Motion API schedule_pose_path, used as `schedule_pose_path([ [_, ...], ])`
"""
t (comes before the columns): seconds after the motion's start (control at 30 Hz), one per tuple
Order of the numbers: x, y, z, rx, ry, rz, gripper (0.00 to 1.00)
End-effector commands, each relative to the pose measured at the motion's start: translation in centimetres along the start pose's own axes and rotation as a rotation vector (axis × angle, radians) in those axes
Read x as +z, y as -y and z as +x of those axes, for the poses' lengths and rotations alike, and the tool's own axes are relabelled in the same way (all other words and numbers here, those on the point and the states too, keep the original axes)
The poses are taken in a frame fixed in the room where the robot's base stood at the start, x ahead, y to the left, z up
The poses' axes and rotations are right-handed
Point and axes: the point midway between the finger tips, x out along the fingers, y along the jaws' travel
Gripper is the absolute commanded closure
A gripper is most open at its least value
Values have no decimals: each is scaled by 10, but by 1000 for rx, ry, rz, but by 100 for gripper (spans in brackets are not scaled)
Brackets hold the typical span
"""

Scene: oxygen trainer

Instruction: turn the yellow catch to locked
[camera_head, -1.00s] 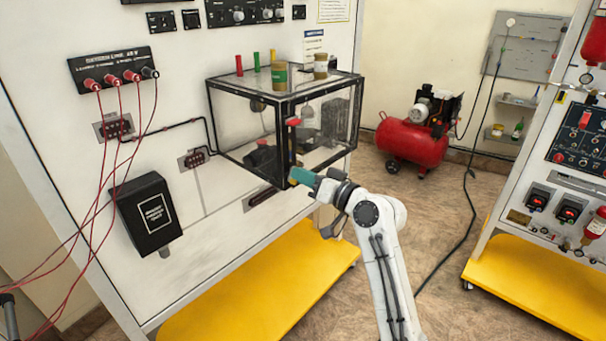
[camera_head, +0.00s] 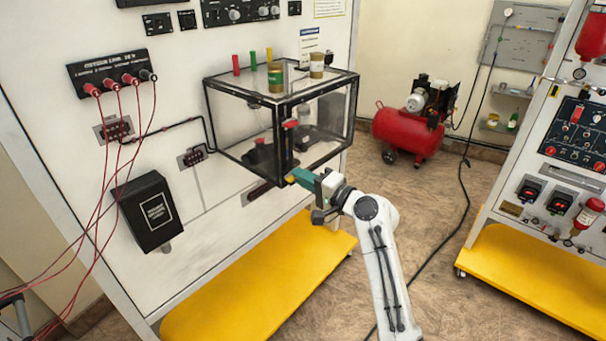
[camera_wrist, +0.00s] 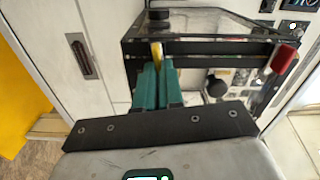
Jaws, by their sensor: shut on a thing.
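The yellow catch (camera_wrist: 157,54) is at the lower front corner of a clear box with a black frame (camera_head: 340,87). In the wrist view it stands between the tips of my gripper's teal fingers (camera_wrist: 155,80), which are closed on it; only its upper part shows. In the head view my gripper (camera_head: 299,177) meets the box's lower front corner, and a small bit of yellow (camera_head: 290,179) shows at its tip. The catch's marked position cannot be read.
A red handle (camera_wrist: 284,58) is on the box's edge, right of my fingers in the wrist view. Jars and coloured pegs stand on the box. Red cables (camera_head: 125,160) hang at left. A red compressor (camera_head: 408,130) stands behind. Yellow bases (camera_head: 265,285) edge the floor.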

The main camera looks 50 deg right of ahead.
Motion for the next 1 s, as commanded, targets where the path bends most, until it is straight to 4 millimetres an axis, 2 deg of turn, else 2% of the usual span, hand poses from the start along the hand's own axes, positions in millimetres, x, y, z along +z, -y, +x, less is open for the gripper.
schedule_pose_path([
  [0.33, 0, -4, -1, 2, -2, 152, 100],
  [0.9, 0, -5, -1, 3, -2, 183, 100],
  [0.93, 0, -5, -1, 3, -2, 183, 92],
  [1.0, 0, -5, -1, 2, -2, 183, 85],
])
